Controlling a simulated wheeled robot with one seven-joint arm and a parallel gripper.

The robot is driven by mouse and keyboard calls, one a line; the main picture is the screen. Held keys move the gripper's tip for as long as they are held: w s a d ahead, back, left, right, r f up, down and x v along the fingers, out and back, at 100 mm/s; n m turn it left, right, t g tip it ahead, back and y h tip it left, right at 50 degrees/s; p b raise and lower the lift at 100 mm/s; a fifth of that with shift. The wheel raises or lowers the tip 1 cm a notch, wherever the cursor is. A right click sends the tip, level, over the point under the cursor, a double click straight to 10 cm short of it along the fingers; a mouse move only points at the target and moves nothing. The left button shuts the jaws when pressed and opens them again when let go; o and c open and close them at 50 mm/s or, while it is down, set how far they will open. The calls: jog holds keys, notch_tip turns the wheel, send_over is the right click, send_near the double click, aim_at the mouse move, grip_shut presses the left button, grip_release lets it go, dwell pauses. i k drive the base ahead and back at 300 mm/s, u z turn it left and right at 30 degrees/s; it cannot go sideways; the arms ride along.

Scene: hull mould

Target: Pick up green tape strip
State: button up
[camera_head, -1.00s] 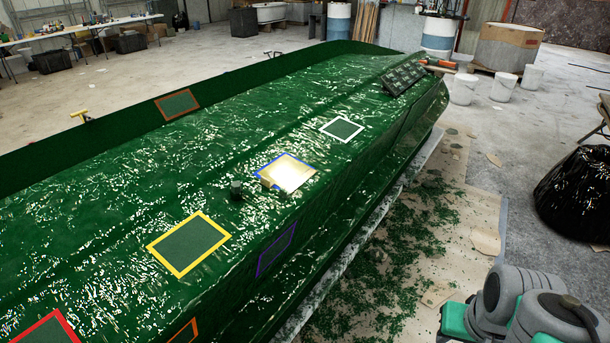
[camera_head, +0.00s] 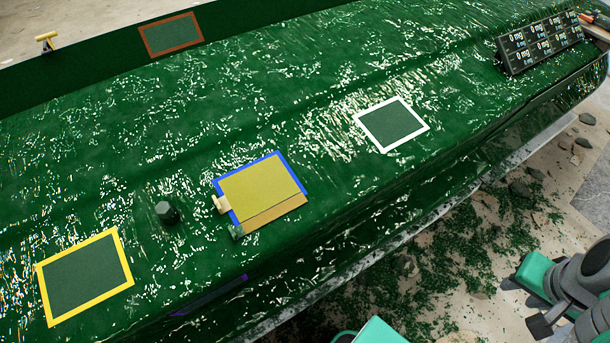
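A small dark green piece (camera_head: 237,231), possibly the green tape strip, sits at the lower left corner of the blue-framed patch (camera_head: 262,188) on the green hull. It is too small to identify surely. A yellow sheet lies inside the blue frame, with a tan strip (camera_head: 276,213) along its lower edge. A small cream piece (camera_head: 221,204) is at the frame's left edge. Grey and teal parts of my arm show at the lower right, well apart from these things. I cannot make out my gripper's fingers in the view.
A dark green knob (camera_head: 166,212) stands up left of the blue frame. Yellow (camera_head: 121,252), white (camera_head: 414,109) and brown (camera_head: 196,22) framed patches mark the hull. A black board (camera_head: 540,42) stands at the upper right. Green scraps (camera_head: 425,270) litter the floor beside the hull.

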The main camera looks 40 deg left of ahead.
aim_at(253, 224)
jog(key=i, duration=0.3)
jog(key=u, duration=4.55)
jog(key=i, duration=0.5)
jog(key=u, duration=0.05)
